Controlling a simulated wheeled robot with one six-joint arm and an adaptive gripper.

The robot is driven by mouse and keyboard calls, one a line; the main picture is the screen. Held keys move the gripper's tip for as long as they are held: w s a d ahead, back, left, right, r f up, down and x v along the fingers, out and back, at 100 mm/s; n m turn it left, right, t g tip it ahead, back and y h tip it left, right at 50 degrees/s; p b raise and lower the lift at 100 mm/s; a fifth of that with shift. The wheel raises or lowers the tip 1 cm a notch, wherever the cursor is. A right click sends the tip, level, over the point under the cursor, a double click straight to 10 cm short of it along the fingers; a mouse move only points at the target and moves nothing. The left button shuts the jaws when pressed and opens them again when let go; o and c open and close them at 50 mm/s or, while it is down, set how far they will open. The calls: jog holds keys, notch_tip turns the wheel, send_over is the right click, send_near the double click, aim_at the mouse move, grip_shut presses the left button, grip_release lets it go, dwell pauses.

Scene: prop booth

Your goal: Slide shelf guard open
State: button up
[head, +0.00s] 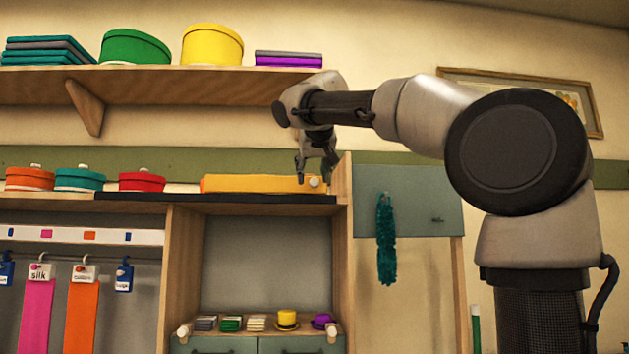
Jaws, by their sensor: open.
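The shelf guard appears as a long yellow-orange bar (250,183) along the right part of the middle shelf's top, with a round pale knob (314,182) at its right end. My gripper (316,174) points down from above at the knob end of the bar. Its fingers are open, close to the knob; I cannot tell whether they touch it. A dark strip (150,197) runs along the shelf's front edge below the bar. What lies behind the bar is hidden.
Red (142,182) and teal (80,180) round boxes stand left of the bar. An upright wooden side panel (342,190) rises just right of my gripper. An upper shelf (160,84) with boxes hangs above. A teal feather boa (386,240) hangs at right.

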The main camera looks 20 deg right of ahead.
aim_at(314, 180)
jog(key=shift+m+h, duration=0.3)
jog(key=shift+m, duration=0.6)
jog(key=w+d, duration=0.1)
jog(key=w, duration=0.1)
jog(key=w+d, duration=0.1)
jog(key=w, duration=0.1)
jog(key=w+d, duration=0.1)
jog(key=w, duration=0.1)
jog(key=shift+d+f, duration=0.1)
jog(key=shift+f, duration=0.3)
grip_shut()
